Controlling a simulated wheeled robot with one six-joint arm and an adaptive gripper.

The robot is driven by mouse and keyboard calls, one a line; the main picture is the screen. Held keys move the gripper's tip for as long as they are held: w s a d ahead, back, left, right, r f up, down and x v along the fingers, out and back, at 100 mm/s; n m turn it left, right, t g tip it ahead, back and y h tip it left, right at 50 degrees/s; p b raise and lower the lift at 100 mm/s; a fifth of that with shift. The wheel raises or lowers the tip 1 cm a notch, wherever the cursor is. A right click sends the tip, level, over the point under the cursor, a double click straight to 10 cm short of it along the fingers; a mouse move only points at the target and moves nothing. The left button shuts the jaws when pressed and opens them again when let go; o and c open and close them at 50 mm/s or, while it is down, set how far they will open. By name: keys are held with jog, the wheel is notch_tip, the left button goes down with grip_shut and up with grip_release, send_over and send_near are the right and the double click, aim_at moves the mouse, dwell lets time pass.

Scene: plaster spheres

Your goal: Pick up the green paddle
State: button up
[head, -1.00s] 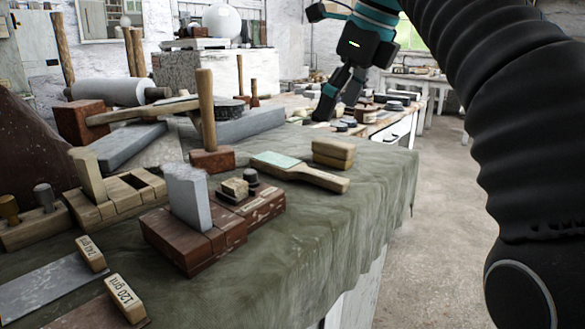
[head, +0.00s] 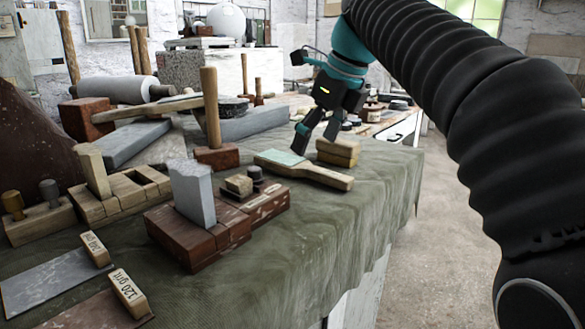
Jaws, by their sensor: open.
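The green paddle (head: 282,158) lies flat on the cloth-covered table, a wooden paddle with a pale green face at its left end and a bare wood handle (head: 325,176) pointing right and toward me. My gripper (head: 315,146) is open and points down, its fingertips just above or behind the far side of the paddle. I cannot tell the exact gap between fingers and paddle. Nothing shows between the fingers.
Stacked wooden blocks (head: 337,152) stand close to the right of my gripper. A mallet (head: 212,120) stands upright to the left. A red-brown block set (head: 198,235) with a grey slab is in front. The cloth (head: 330,225) right of it is bare.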

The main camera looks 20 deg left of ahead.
aim_at(303, 164)
jog(key=shift+a+b+x, duration=0.1)
jog(key=shift+b+x, duration=0.3)
jog(key=shift+x, duration=0.95)
jog(key=shift+a+b+x, duration=0.15)
jog(key=shift+b+x, duration=0.2)
jog(key=shift+x, duration=0.95)
jog(key=shift+s+r, duration=0.1)
jog(key=c, duration=1.3)
